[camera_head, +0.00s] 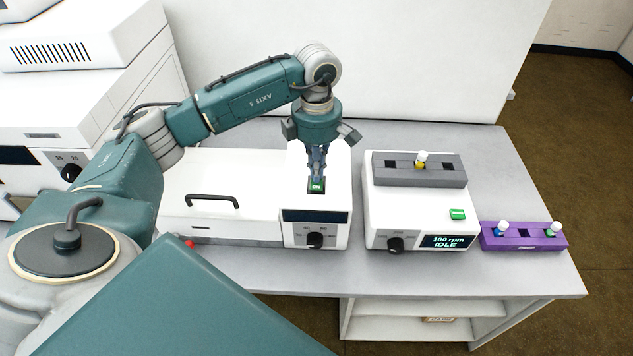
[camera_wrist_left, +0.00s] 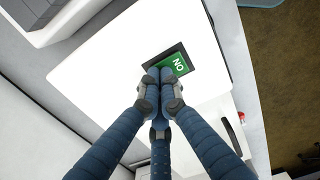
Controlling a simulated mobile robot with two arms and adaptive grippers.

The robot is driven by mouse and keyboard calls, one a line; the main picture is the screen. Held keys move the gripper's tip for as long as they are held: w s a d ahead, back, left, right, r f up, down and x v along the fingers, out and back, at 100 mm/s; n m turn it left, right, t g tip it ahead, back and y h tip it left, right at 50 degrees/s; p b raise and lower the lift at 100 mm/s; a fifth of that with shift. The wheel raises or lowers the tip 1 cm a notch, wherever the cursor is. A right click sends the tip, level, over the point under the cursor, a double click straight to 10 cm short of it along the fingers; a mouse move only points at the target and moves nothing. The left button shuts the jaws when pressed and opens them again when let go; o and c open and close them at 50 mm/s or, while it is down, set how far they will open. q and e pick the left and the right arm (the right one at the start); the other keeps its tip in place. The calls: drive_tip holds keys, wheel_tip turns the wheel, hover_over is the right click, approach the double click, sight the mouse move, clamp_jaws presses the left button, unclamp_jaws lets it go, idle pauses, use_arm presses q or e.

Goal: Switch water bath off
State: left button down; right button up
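The water bath (camera_head: 225,205) is a long white box with a black handle on its lid, standing on the grey table. Its control section at the right has a dark display, a black knob (camera_head: 315,240) and a green switch (camera_head: 317,186) marked ON. The switch shows large in the left wrist view (camera_wrist_left: 178,65), set in a dark frame. My left gripper (camera_head: 317,178) points down over the switch. Its fingertips (camera_wrist_left: 160,75) are together at the switch's edge, with nothing between them; whether they touch it I cannot tell. My right gripper is not in view.
Right of the bath stands a white shaker (camera_head: 408,216) reading "100 rpm IDLE", with a grey rack (camera_head: 440,178) on top. A purple rack (camera_head: 523,244) with capped tubes sits at the table's right end. White machines (camera_head: 80,90) fill the left. The front table strip is clear.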

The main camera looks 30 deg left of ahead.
use_arm(q)
drive_tip(key=shift+s+f, duration=0.1)
drive_tip(key=shift+f, duration=0.05)
drive_tip(key=shift+r+p, duration=0.55)
drive_tip(key=shift+r, duration=0.25)
drive_tip(key=shift+r+p, duration=1.55)
drive_tip(key=shift+r, duration=1.25)
drive_tip(key=shift+f, duration=0.1)
